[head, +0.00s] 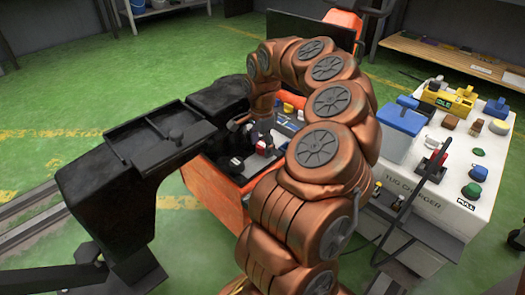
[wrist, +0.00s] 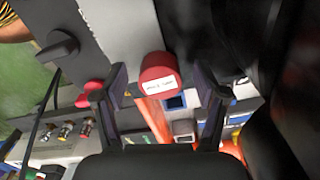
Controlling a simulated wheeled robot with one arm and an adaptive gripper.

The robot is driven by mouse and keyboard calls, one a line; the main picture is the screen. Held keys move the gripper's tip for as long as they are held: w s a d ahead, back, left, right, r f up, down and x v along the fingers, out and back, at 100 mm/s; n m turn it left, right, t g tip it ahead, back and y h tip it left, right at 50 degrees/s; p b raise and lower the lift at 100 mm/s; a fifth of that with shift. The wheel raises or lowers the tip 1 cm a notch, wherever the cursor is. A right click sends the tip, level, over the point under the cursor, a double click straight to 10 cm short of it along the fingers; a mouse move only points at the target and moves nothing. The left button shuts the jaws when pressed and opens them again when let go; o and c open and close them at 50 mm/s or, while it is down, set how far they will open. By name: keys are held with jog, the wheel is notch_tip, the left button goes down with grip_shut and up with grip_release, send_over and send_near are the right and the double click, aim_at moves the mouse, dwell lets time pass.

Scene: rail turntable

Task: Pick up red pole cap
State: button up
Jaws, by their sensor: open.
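The red pole cap (wrist: 158,74) shows in the wrist view as a round red cap with a white label; the print is too blurred to read surely. It appears between the two dark fingers of my gripper (wrist: 161,82), with gaps at both sides. The fingers are open and hold nothing. In the head view my gripper (head: 252,130) points down over the orange tug. A small red and white thing (head: 264,147) beside it looks like the cap. My arm hides part of that area.
The orange tug (head: 215,188) stands next to a black arm-like structure (head: 150,150). At the right, a white cabinet marked TUG CHARGER (head: 425,205) bears a blue box (head: 400,130) and several knobs. A wooden bench (head: 450,58) is behind. Green floor is clear at the upper left.

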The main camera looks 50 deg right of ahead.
aim_at(262, 145)
jog(key=shift+c, duration=0.3)
jog(key=c, duration=0.9)
jog(key=shift+o, duration=0.2)
jog(key=shift+r+p, duration=1.05)
jog(key=shift+r, duration=0.6)
jog(key=shift+s+r, duration=0.15)
jog(key=shift+r, duration=0.05)
jog(key=s+a+r+p, duration=0.1)
jog(key=s+a+p, duration=0.2)
jog(key=s, duration=1.1)
jog(key=a, duration=0.2)
jog(key=shift+s+a, duration=0.3)
jog(key=shift+s, duration=0.05)
jog(key=shift+r, duration=0.1)
